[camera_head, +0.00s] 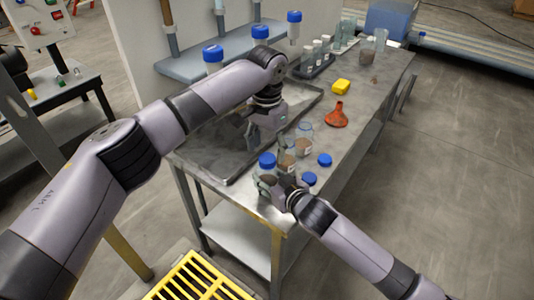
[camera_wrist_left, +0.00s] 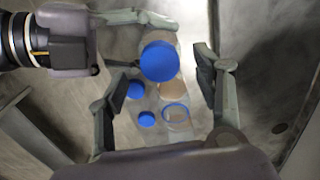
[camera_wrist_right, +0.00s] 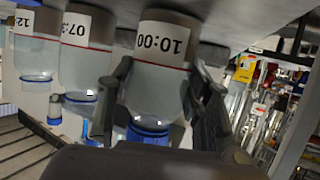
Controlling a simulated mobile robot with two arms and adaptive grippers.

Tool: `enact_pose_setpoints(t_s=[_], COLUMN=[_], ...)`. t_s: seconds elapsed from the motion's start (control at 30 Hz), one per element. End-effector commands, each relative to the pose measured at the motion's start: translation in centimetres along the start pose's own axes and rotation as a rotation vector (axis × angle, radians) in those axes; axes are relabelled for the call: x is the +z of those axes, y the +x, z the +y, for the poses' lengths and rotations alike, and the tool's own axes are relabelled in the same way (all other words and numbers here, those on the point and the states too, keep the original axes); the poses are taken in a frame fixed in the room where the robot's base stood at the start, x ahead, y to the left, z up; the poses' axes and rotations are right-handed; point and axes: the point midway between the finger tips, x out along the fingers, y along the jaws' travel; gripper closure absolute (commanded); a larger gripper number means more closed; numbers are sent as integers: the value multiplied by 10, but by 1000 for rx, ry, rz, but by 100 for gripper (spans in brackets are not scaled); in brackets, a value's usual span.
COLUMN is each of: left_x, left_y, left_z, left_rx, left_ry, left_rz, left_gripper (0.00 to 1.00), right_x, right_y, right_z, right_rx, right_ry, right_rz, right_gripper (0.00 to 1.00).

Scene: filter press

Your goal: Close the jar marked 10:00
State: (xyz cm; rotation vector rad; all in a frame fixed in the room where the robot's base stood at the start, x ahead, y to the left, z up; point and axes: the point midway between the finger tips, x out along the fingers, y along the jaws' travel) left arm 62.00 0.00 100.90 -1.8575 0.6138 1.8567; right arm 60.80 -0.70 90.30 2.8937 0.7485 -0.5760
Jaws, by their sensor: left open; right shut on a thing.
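The jar marked 10:00 (camera_wrist_right: 160,75) stands at the table's near corner with brown matter inside. A blue lid (camera_head: 267,160) is on its top; whether it is fully seated I cannot tell. My right gripper (camera_head: 277,187) is shut around the jar's body, and its fingers flank the label in the right wrist view. My left gripper (camera_head: 256,136) is open above the jars, pointing down. In the left wrist view the lid (camera_wrist_left: 160,62) lies below, between the open fingers, with nothing gripped.
Open jars marked 07:30 (camera_wrist_right: 86,55) and another (camera_head: 304,147) stand beside it.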

Motion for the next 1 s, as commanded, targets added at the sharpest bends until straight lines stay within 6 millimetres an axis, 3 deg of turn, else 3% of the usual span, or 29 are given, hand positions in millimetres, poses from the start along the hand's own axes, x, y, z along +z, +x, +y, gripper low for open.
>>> enact_pose_setpoints(t_s=[0.2, 0.4, 0.57, 0.83, 0.87, 1.0], left_x=[-1, -1, 0, 0, 0, 0], left_y=[-50, -82, -92, -94, -94, -94], left_z=[0, 0, 0, 0, 0, 0], left_rx=[-1, -1, 0, 0, 0, 0], left_ry=[0, 0, -1, 0, 0, 0], left_rz=[4, 2, 0, 0, 0, 0], left_gripper=[39, 39, 39, 39, 39, 39], right_x=[0, 1, 0, 0, 0, 0], right_y=[0, 0, 0, 0, 0, 0], right_z=[0, 0, 0, 0, 0, 0], right_rx=[0, 0, 0, 0, 0, 0], right_ry=[0, 0, 0, 0, 0, 0], right_rz=[-1, -1, -1, -1, -1, -1], right_gripper=[100, 100, 100, 100, 54, 45])
